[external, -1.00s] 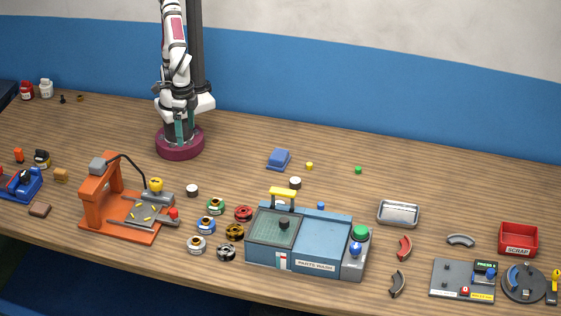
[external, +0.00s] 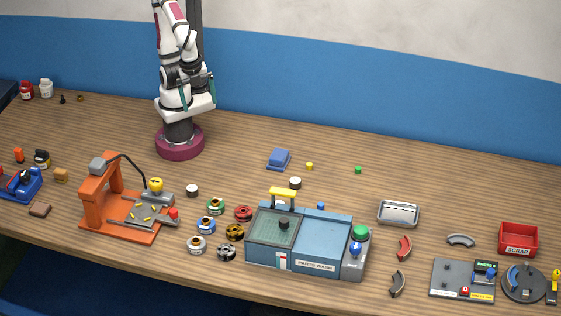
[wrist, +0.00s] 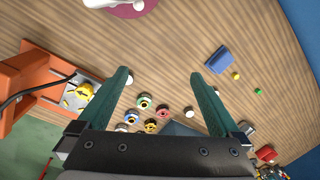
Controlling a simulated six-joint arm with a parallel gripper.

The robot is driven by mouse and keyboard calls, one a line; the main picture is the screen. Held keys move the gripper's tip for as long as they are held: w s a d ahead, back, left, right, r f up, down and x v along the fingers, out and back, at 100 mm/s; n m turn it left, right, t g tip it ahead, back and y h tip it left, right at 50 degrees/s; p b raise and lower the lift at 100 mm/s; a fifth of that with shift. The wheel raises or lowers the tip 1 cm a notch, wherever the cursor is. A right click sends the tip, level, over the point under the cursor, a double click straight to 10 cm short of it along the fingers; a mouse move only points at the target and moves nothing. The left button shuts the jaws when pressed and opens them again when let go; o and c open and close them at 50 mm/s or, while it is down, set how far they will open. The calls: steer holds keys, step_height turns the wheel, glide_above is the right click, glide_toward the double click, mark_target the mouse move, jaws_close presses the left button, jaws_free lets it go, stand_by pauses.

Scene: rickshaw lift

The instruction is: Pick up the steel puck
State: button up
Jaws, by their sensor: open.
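Two small round pucks with pale tops and dark sides stand on the bench. One puck (external: 192,190) is right of the orange press, and the other puck (external: 295,183) is behind the parts washer. I cannot tell which is the steel one. In the wrist view the first puck (wrist: 129,80) shows beside the left fingertip. My gripper (external: 198,91) is raised in front of my arm's base, well above the bench and apart from both pucks. Its two teal fingers (wrist: 160,78) are spread wide with nothing between them.
The orange press (external: 120,205) stands at left, the blue parts washer (external: 310,245) in the middle. Several coloured ring-shaped parts (external: 206,226) lie between them.

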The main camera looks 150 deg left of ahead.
mark_target(192, 187)
steer(key=s+a+f+m, duration=0.1)
steer(key=s+f+m, duration=0.1)
steer(key=shift+s+a+m, duration=0.2)
steer(key=shift+m, duration=0.2)
steer(key=shift+c, duration=1.4)
steer(key=w+a+f+n+h, duration=0.1)
steer(key=w+f+n+h, duration=0.2)
steer(key=f+n+h, duration=0.2)
steer(key=w+a+f+n+t+h, duration=0.1)
steer(key=w+f+n+h, duration=0.3)
steer(key=n, duration=0.7)
steer(key=w+a+f+n+h, duration=0.2)
steer(key=w+f+n+h, duration=0.2)
steer(key=f+n+h, duration=0.2)
steer(key=shift+a+f+n, duration=0.25)
steer(key=shift+f+n, duration=0.4)
steer(key=shift+n, duration=0.55)
steer(key=shift+n+t, duration=0.3)
steer(key=shift+t, duration=0.1)
steer(key=x, duration=1.5)
steer(key=shift+s+d+f, duration=0.2)
steer(key=shift+s+d, duration=0.05)
steer(key=shift+d, duration=0.15)
